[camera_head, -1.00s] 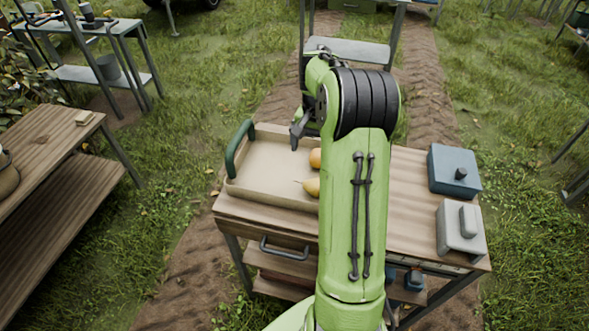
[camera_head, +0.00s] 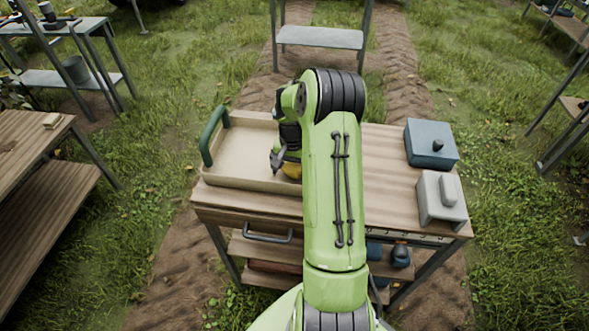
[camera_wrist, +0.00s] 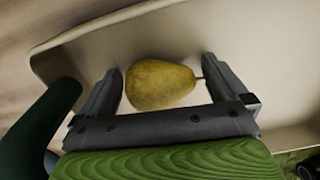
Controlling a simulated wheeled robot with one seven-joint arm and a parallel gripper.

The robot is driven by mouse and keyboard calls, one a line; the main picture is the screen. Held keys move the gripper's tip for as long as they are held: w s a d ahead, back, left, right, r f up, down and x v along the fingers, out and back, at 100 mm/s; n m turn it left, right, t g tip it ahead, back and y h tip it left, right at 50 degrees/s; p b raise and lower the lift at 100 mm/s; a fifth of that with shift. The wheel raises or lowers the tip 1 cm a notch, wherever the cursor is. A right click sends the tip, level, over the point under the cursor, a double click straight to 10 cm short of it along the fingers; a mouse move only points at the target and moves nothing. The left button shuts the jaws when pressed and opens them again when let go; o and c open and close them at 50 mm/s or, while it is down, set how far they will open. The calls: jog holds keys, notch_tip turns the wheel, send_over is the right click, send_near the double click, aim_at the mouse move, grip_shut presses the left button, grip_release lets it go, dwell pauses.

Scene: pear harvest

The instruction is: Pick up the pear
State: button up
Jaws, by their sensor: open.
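A yellow-brown pear (camera_wrist: 160,84) lies on its side in a beige tray (camera_wrist: 100,32) in the wrist view. Its stem points right. My gripper (camera_wrist: 162,85) is open, with one finger on each side of the pear; the left finger is close to its round end and the right finger is near the stem. In the head view, my gripper (camera_head: 276,163) is low over the tray (camera_head: 235,165), and a bit of yellow pear (camera_head: 292,170) shows beside it. My arm hides the tray's right part and anything else there.
The tray has a dark green handle (camera_head: 213,135) on its left. It stands on a wooden workbench (camera_head: 385,185). A blue box (camera_head: 431,145) and a grey box (camera_head: 441,200) stand at the bench's right. The tray's left part is clear.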

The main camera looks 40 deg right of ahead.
jog(key=c, duration=1)
